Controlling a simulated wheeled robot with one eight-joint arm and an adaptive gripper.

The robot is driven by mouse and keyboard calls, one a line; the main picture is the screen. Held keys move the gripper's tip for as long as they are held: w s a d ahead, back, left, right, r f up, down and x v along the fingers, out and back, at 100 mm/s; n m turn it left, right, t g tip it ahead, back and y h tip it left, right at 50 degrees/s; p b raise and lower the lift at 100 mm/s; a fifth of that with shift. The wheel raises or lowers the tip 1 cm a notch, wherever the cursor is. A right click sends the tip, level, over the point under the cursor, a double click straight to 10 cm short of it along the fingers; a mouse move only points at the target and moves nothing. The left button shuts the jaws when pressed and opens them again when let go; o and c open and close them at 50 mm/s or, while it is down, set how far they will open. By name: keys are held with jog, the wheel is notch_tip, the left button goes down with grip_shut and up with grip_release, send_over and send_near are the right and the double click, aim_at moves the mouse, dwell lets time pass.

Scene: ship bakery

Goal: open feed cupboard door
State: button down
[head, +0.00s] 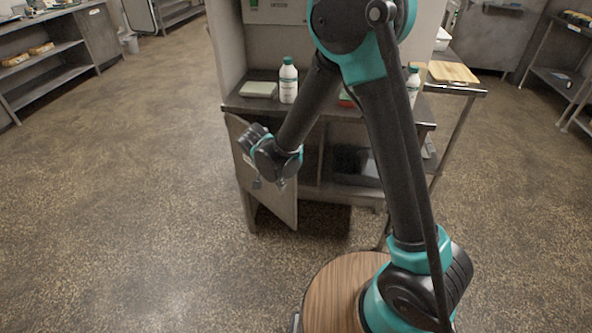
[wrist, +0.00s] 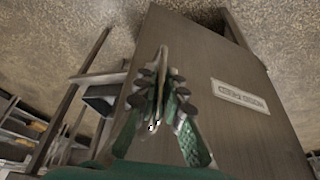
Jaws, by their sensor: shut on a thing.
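The feed cupboard door (head: 279,201) stands swung out from the left side of the cupboard (head: 312,130) under the counter, and the inside shows. In the wrist view the door (wrist: 205,60) is a broad grey-brown panel with a pale label plate (wrist: 240,96); its lettering is too blurred to read surely. My gripper (head: 281,184) is at the door. In the wrist view my gripper (wrist: 160,88) has its fingers close together, shut on the door handle, which the fingers mostly hide.
White bottles with green caps stand on the counter, one (head: 288,81) at the left and one (head: 413,84) at the right. A pale flat block (head: 258,89) lies there too. A side table holds a wooden board (head: 453,72). Floor left of the door is clear.

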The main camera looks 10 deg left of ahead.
jog(key=s+a, duration=0.5)
jog(key=a, duration=0.4)
jog(key=s+a, duration=0.6)
jog(key=a, duration=0.3)
jog(key=a+m, duration=0.2)
jog(key=a, duration=1.5)
jog(key=shift+w+g+h, duration=0.2)
jog(key=shift+g+h, duration=0.2)
jog(key=c, duration=1.8)
grip_release()
jog(key=shift+o, duration=1)
jog(key=shift+w, duration=0.1)
